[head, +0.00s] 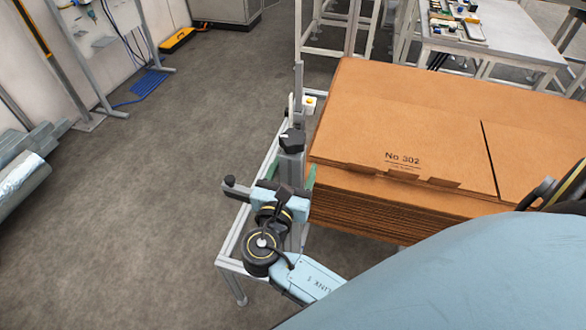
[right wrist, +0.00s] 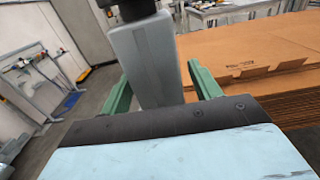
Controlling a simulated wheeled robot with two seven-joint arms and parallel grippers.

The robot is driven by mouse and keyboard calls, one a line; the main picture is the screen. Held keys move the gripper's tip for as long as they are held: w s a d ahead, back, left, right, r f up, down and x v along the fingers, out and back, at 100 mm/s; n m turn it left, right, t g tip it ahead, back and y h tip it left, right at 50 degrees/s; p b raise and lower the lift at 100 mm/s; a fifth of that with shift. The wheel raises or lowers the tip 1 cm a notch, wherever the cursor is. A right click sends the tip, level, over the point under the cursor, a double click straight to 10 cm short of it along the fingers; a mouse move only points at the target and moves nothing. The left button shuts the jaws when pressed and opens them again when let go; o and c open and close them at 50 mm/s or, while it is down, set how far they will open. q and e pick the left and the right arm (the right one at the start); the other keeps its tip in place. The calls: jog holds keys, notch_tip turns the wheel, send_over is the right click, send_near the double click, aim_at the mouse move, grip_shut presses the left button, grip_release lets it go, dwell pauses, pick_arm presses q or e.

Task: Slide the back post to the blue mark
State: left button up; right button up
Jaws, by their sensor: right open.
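The back post (head: 291,167) is a grey upright with a black knob (head: 291,141) on it, standing at the left side of the cardboard stack. It also shows large in the right wrist view (right wrist: 146,62). My right gripper (head: 290,176) is at the post, with its green fingers on either side of it. In the right wrist view the fingers (right wrist: 158,78) are open around the post, with a gap visible at the right finger. Whether the left finger touches is unclear. I cannot make out the blue mark. My left gripper is not in view.
A tall stack of flat brown cardboard (head: 400,120) lies close to the right of the post. A light metal frame (head: 236,240) runs beneath the post. Open grey floor (head: 130,220) is to the left. A table with parts (head: 505,42) stands at the back right.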

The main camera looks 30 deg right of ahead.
jog(key=shift+c, duration=0.2)
grip_shut()
jog(key=p+x, duration=0.2)
jog(key=x, duration=1)
jog(key=shift+d, duration=0.15)
jog(key=shift+w+r, duration=0.15)
jog(key=shift+c, duration=2.1)
grip_release()
jog(key=o, duration=0.5)
jog(key=shift+w+d, duration=0.1)
jog(key=shift+c, duration=0.2)
